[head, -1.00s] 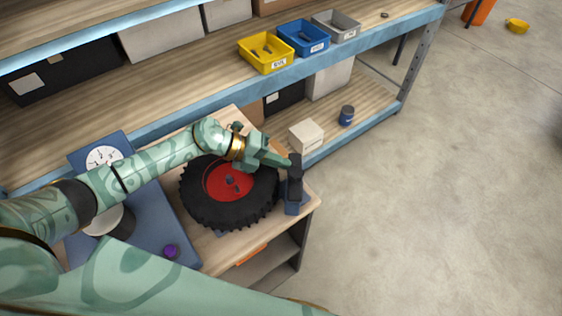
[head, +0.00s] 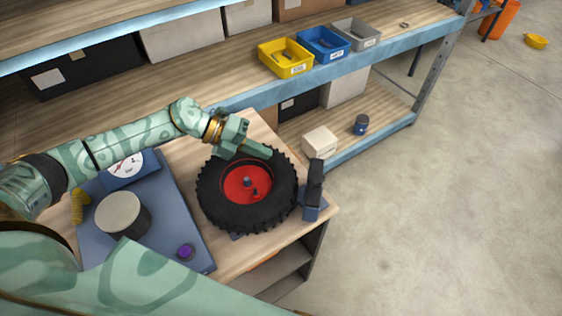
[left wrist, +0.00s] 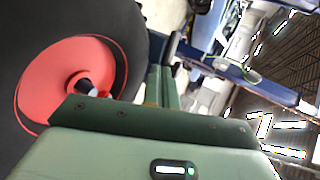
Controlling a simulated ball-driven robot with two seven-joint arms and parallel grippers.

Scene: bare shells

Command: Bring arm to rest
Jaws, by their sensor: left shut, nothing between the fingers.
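My left arm comes in from the left in the head view. Its gripper (head: 262,151) is shut and empty, above the far edge of a black tyre with a red hub (head: 270,203). I cannot tell whether the fingers touch the tyre. In the left wrist view the gripper's green fingers (left wrist: 163,84) show beside the red hub (left wrist: 72,76). My right gripper is not in view.
A blue scale with a dial (head: 126,166) stands left of the wheel. A dark upright tool (head: 315,185) stands right of it. A blue-edged shelf holds yellow (head: 285,57), blue (head: 323,43) and grey (head: 357,33) bins.

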